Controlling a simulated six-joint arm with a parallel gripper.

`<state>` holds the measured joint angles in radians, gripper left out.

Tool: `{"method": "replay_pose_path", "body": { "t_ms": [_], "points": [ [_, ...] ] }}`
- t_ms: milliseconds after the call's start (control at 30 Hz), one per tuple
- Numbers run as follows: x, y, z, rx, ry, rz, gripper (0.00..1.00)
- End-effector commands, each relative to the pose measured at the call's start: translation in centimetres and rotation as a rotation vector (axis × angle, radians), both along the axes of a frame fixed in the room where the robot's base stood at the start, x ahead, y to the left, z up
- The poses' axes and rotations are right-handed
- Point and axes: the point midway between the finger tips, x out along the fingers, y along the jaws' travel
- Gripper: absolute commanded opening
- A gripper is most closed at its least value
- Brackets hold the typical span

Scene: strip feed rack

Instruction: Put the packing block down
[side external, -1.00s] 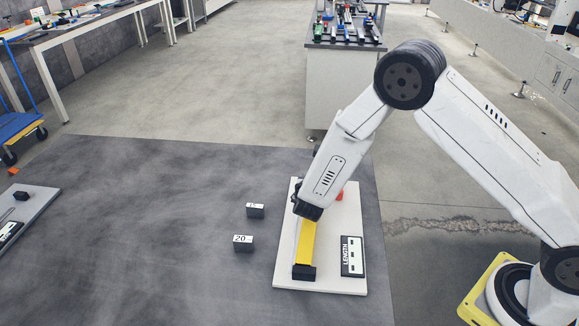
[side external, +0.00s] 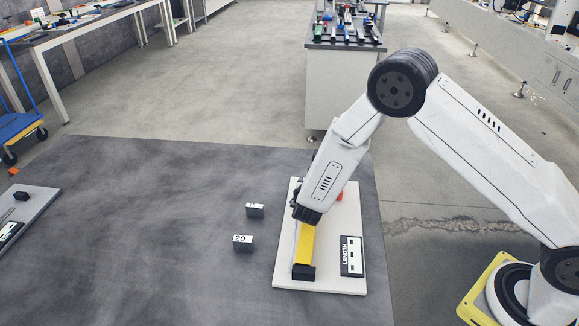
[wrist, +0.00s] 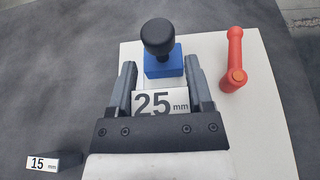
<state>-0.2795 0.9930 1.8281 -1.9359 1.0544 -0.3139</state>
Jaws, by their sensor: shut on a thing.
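My gripper (wrist: 161,66) is shut on the packing block (wrist: 162,103), whose white face reads "25 mm". In the wrist view the block sits between the two grey fingers, next to a blue block (wrist: 158,68) with a black knob. In the side view my gripper (side external: 307,213) is low over the white board (side external: 328,284), at the far end of a yellow strip (side external: 305,245). The held block is hidden there, and I cannot tell whether it touches the board.
A red lever (wrist: 234,62) is right of the blue block. A black stop (side external: 303,273) is at the strip's near end, beside a LENGTH plate (side external: 352,256). Loose blocks marked 15 (side external: 255,210) and 20 (side external: 243,243) stand left of the board.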

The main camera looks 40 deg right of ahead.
Motion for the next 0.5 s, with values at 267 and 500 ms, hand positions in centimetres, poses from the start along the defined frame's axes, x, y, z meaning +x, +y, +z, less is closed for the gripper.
{"method": "replay_pose_path", "body": {
  "t_ms": [267, 500],
  "points": [
    [-0.63, 0.07, -1.19, 0.008, 0.028, 0.005, 1.0],
    [-0.72, 0.08, -1.2, 0.008, 0.03, 0.004, 1.0]
  ]
}}
